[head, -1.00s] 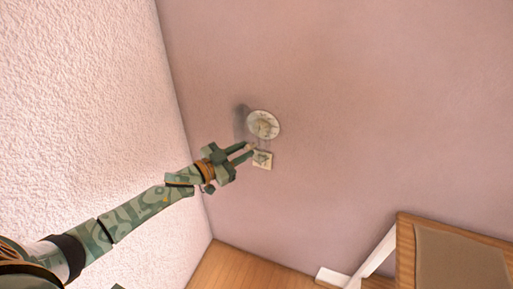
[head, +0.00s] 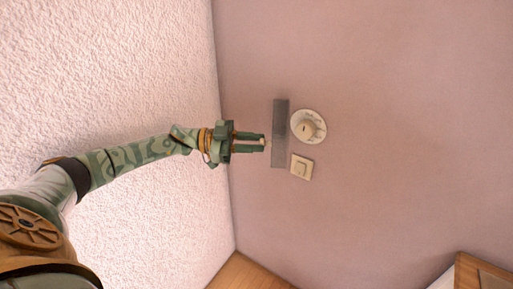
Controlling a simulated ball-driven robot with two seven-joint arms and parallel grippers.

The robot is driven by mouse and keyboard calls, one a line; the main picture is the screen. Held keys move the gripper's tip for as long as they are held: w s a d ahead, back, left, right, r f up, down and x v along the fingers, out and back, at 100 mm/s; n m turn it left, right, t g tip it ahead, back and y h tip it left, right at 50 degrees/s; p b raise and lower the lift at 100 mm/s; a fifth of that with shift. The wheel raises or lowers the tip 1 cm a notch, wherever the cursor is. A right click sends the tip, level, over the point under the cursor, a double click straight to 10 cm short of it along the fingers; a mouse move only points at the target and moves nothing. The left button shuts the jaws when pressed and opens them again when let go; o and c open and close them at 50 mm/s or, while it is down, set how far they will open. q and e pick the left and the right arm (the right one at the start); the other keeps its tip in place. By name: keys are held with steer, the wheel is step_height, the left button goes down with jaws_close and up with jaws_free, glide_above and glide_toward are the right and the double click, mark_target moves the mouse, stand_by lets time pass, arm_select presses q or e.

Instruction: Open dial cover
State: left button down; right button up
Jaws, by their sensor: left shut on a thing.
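The dial (head: 308,127) is a cream knob on a round white plate on the pink wall, and it shows uncovered. The dial cover (head: 280,120) is a grey, see-through panel standing just left of the dial, seen as a narrow upright strip. The exact part held is too small to see. My right gripper is not in view.
A square cream switch (head: 301,167) sits on the wall just below the dial. A white textured wall (head: 120,70) meets the pink wall at a corner behind my left arm. Wooden furniture (head: 485,272) stands at the lower right. The wall right of the dial is clear.

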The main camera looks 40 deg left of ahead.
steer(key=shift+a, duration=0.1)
arm_select(q)
steer(key=c, duration=1.2)
jaws_free()
steer(key=s+d+r+p, duration=0.7)
steer(key=s+r+p, duration=0.4)
steer(key=p, duration=1.3)
steer(key=shift+s+d+r, duration=0.35)
steer(key=shift+r, duration=0.6)
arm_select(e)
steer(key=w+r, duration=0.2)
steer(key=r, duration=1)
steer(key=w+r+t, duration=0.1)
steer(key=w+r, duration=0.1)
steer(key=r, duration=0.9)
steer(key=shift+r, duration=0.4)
